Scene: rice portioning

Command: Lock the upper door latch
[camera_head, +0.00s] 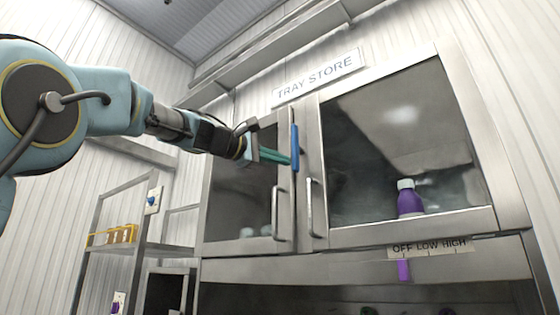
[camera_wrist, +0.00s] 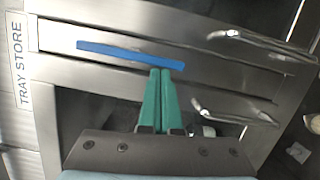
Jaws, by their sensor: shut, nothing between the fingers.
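The upper door latch is a blue bar (camera_head: 295,147) on the seam between the two doors of the steel cabinet labelled TRAY STORE. It stands upright along the seam in the head view. In the wrist view the blue bar (camera_wrist: 130,54) runs across the picture along the door frame. My gripper (camera_head: 288,160) has green fingers, shut together and empty, with the tips close to the bar's lower part. In the wrist view my gripper (camera_wrist: 160,72) has its tips just beside one end of the bar. I cannot tell whether they touch it.
Two steel door handles, left (camera_head: 279,212) and right (camera_head: 313,207), stick out below the latch. A purple bottle (camera_head: 409,199) shows at the right door's window. An OFF LOW HIGH panel (camera_head: 430,246) is below. A shelf rack (camera_head: 140,247) stands at the left.

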